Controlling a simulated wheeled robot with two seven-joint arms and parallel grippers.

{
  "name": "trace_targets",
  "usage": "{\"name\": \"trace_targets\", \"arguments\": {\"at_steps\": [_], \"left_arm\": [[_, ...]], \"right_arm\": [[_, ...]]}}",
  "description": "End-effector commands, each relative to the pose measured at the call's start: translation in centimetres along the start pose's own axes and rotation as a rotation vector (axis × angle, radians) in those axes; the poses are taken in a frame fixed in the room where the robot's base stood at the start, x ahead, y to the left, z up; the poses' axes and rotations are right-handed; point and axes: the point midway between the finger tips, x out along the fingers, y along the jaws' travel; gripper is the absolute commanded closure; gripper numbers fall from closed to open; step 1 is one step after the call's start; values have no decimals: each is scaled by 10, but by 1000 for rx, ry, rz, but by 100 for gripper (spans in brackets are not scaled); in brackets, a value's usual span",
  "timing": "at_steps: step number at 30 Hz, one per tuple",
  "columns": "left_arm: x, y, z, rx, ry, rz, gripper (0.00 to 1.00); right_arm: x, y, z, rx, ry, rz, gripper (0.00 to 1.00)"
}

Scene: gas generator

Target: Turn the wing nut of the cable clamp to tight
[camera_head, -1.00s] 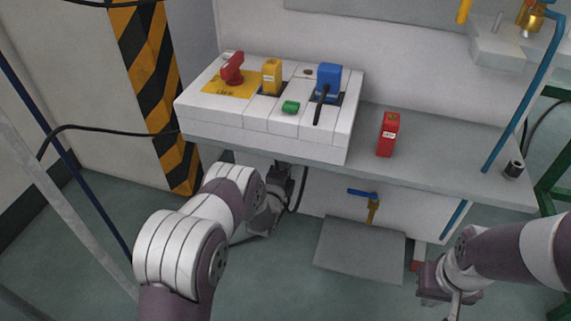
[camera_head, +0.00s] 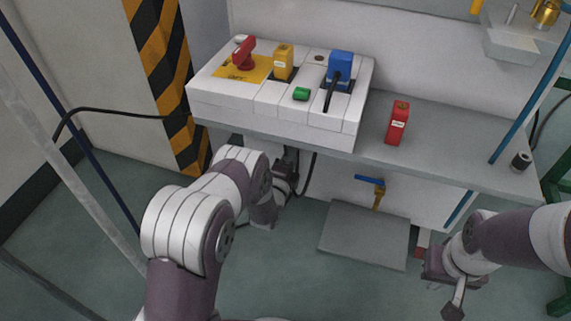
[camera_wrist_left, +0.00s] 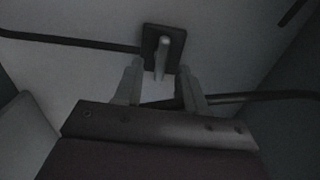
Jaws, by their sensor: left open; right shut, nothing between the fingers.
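In the left wrist view, a dark square plate (camera_wrist_left: 176,37) sits on a pale surface with a light grey bar (camera_wrist_left: 162,58) standing out from it. This looks like the cable clamp and its wing nut; the bar runs nearly upright in the picture. My left gripper (camera_wrist_left: 160,75) is open, with one finger on each side of the bar's lower part. I cannot tell whether either finger touches it. In the head view my left gripper (camera_head: 287,172) is below the bench front, its fingertips and the clamp hidden. My right gripper (camera_head: 453,310) is shut and empty at lower right.
Dark cable runs left (camera_wrist_left: 70,40) and right (camera_wrist_left: 260,97) of the plate. The bench (camera_head: 450,150) above carries a white switch box (camera_head: 270,110) and a red block (camera_head: 397,123). A blue-handled valve (camera_head: 371,182) is right of my left gripper.

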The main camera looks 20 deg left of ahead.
Motion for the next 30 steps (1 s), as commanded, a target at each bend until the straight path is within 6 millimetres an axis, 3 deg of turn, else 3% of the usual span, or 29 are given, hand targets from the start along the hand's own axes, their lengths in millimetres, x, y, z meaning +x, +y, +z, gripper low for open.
{"name": "trace_targets", "arguments": {"at_steps": [1, 3, 9, 12, 30], "left_arm": [[-14, -8, 0, 0, 0, 6, 60], [-34, -8, 0, 0, 0, 6, 60], [-79, -4, 0, -1, 0, 4, 60], [-91, -3, 0, 0, -1, 2, 60], [-95, 0, 0, -21, 0, 2, 60]], "right_arm": [[-17, 0, -2, 0, 0, 0, 100], [-26, 0, -3, 0, 1, 0, 100], [-43, 0, -5, 0, 1, 0, 100], [-45, 0, -6, 0, 0, 0, 100], [-45, 0, -5, 0, 0, 0, 100]]}}
